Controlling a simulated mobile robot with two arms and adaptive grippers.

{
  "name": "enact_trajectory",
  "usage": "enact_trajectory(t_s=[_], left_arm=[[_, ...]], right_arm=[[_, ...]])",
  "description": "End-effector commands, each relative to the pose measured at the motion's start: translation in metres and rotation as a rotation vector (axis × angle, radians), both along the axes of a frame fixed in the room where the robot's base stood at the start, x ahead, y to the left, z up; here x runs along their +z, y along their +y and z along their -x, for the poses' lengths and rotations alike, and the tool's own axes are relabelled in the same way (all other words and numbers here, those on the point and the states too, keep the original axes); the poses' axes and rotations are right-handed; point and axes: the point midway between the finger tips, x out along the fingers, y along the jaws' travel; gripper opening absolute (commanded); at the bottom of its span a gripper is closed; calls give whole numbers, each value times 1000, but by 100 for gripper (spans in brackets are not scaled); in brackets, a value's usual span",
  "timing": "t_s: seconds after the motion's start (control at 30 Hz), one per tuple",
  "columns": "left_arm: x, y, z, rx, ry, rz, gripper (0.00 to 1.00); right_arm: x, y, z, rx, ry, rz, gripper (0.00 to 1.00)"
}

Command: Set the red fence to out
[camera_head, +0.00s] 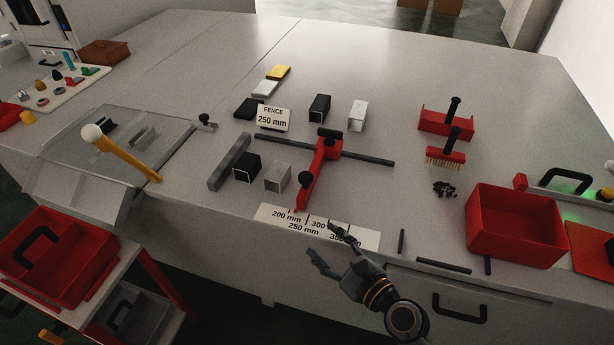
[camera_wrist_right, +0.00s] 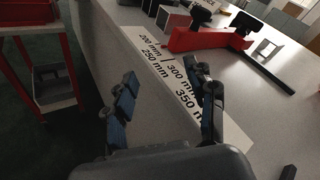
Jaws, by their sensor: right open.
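The red fence (camera_head: 318,172) stands on the table across a dark rail (camera_head: 368,159), with black knobs on it. My right gripper (camera_head: 328,248) is open and empty at the table's front edge, near the strip and apart from the fence. In the right wrist view the fence (camera_wrist_right: 208,40) lies beyond the open fingers (camera_wrist_right: 163,103), past the strip (camera_wrist_right: 160,62). My left gripper is not in view.
Black and grey blocks (camera_head: 278,177) stand left of the fence. A red bin (camera_head: 514,226) and a brush (camera_head: 445,155) are to the right. A grey panel with a yellow lever (camera_head: 128,156) is at left.

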Motion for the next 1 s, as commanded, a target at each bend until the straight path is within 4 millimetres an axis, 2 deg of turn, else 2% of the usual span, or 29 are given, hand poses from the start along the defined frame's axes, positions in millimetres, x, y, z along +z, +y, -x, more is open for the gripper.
enact_trajectory(t_s=[0.1, 0.3, 0.43, 0.57, 0.8, 1.0], left_arm=[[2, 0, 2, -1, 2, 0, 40], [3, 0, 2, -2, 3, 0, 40], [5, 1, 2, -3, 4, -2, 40], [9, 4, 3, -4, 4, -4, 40], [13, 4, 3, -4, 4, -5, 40], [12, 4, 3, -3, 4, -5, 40]], right_arm=[[20, -5, -17, -93, 63, -259, 56], [38, -13, -35, -183, 141, -558, 56], [40, -11, -43, -193, 150, -593, 56], [42, -2, -61, -191, 148, -589, 56], [41, 22, -108, -190, 147, -586, 56], [40, 39, -139, -190, 147, -583, 56]])
